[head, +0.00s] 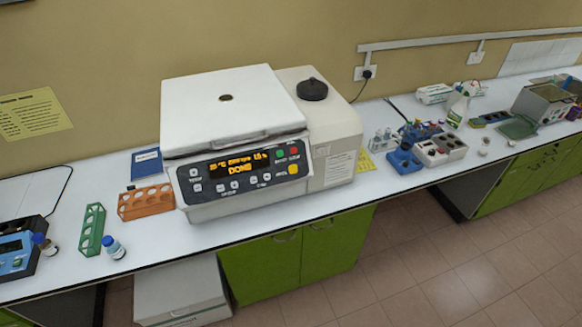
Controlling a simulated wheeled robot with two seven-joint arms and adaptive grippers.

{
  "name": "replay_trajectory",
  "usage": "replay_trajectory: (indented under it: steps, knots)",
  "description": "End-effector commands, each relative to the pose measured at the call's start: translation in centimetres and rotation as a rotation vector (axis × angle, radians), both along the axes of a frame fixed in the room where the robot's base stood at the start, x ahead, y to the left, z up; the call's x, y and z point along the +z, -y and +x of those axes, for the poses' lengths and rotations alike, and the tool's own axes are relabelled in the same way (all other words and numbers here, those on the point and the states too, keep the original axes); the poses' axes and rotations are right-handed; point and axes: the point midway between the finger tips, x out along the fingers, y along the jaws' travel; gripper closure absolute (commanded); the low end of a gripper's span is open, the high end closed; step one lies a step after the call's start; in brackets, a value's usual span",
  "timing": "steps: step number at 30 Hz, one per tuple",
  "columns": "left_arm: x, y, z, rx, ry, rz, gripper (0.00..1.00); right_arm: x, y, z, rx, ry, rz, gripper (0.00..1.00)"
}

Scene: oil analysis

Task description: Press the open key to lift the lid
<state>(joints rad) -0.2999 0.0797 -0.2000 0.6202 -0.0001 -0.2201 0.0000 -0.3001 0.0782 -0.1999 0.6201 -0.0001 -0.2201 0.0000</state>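A white benchtop machine stands on the counter in the head view. Its square white lid (230,108) is down over the body, with a handle at the front edge. The dark front panel (216,191) has a display (240,163) with orange text, the lower line reading "DONE". Several white keys sit below and left of the display. A green key (280,154), a red key (294,150) and a larger yellow key (293,169) sit at the panel's right end. The key labels are too small to read surely. Neither gripper is in view.
A blue rack (403,161) and other lab items stand to the right. The counter's front edge runs just before the machine.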

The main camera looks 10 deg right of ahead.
Motion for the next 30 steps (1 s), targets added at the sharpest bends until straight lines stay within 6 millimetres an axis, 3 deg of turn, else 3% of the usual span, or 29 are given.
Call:
replay_trajectory:
  steps: [11,19,30]
  knots:
    - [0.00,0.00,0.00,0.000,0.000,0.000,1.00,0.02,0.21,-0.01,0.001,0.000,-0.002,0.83]
    - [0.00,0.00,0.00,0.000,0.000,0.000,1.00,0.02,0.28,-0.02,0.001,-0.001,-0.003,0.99]
    - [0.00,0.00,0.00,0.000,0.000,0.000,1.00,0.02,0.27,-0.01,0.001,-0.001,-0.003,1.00]
